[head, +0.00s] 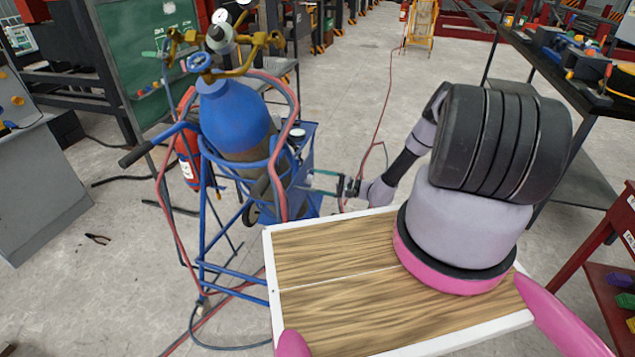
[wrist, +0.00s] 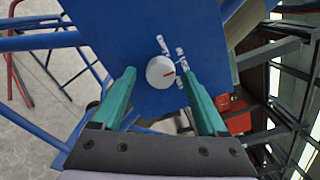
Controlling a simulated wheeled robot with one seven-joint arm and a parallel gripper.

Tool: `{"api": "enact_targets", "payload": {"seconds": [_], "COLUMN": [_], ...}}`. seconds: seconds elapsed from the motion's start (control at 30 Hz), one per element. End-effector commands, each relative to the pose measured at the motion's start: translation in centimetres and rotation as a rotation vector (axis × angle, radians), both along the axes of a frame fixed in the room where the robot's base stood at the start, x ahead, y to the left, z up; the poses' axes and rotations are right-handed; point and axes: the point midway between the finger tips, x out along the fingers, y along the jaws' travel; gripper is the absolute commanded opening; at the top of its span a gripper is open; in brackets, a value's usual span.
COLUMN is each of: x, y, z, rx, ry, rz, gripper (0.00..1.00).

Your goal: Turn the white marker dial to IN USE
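In the head view my gripper (head: 322,182) is at the right side of the blue cylinder cart (head: 303,150); the dial is hidden there.
A blue gas cylinder (head: 236,120) with brass valves stands in the cart, and red hoses (head: 296,95) loop around it. A red fire extinguisher (head: 187,155) is at its left. Pliers (head: 97,239) lie on the floor. A dark workbench (head: 560,75) stands at right.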

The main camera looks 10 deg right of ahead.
Motion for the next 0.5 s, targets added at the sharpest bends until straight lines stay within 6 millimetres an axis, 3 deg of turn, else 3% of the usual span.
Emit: {"api": "enact_targets", "payload": {"seconds": [0.27, 0.5], "x": [-0.1, -1.9], "y": [-0.3, -3.6], "z": [0.0, 0.0], "rx": [0.000, -0.001], "ry": [0.000, 0.000], "rz": [-0.001, -0.003], "gripper": [0.76, 0.76]}}
